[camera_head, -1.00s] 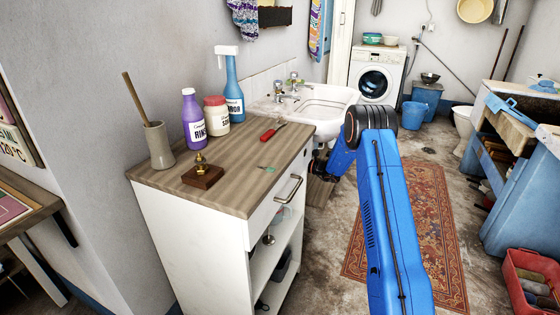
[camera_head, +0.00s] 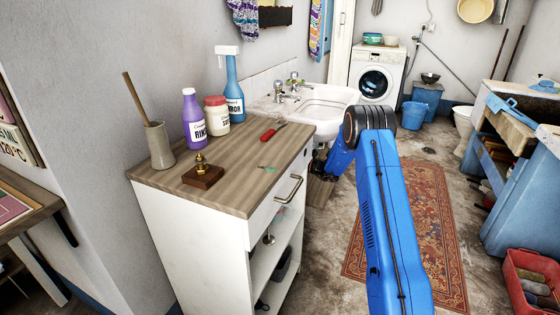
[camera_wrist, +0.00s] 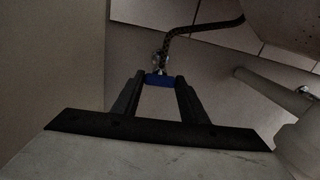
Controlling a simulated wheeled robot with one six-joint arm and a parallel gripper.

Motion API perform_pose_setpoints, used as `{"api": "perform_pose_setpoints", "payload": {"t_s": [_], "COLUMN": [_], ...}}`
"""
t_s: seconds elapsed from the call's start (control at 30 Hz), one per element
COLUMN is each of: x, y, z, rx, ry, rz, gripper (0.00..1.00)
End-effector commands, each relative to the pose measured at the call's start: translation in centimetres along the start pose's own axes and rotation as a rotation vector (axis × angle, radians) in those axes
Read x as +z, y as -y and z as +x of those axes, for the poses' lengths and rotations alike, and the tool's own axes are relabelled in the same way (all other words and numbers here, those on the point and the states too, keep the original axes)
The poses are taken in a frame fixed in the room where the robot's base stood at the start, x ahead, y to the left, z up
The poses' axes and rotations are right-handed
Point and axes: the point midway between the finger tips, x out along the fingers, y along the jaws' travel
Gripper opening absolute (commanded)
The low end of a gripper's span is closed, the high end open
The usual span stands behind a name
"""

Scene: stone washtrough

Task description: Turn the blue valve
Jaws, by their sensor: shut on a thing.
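The blue valve (camera_wrist: 160,80) shows in the wrist view as a small blue handle below a metal fitting on the wall. My gripper (camera_wrist: 160,84) has its two dark fingers on either side of the handle and is shut on it. A dark braided hose (camera_wrist: 205,26) rises from the fitting and bends right. In the head view my gripper is a dark shape under the sink, partly behind the cabinet, and the valve is hidden there.
A white pipe (camera_wrist: 272,94) runs to the right of the valve under the sink (camera_head: 328,102). The wooden-topped cabinet (camera_head: 225,178) stands close on the left of my arm. A patterned rug (camera_head: 420,205) lies on the floor. A blue bucket (camera_head: 413,115) stands farther back.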

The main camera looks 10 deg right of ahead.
Motion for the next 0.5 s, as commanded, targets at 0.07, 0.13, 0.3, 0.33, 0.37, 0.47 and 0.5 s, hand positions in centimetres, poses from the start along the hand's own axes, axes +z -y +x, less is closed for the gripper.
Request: {"api": "perform_pose_setpoints", "payload": {"t_s": [0.07, 0.13, 0.3, 0.33, 0.37, 0.47, 0.5], "x": [0.00, 0.00, -0.01, -0.01, -0.01, -0.01, -0.02], "y": [0.00, 0.00, 0.00, 0.00, 0.00, 0.00, -0.01], "z": [-0.03, -0.03, -0.04, -0.04, -0.04, -0.05, -0.05], "rx": [0.000, 0.000, 0.000, 0.000, 0.000, 0.000, 0.000], "ry": [0.000, 0.000, 0.000, 0.000, 0.000, 0.000, 0.000], "rz": [-0.041, -0.088, -0.233, -0.261, -0.290, -0.385, -0.423], "gripper": [0.17, 0.17, 0.17, 0.17, 0.17, 0.17, 0.17]}}
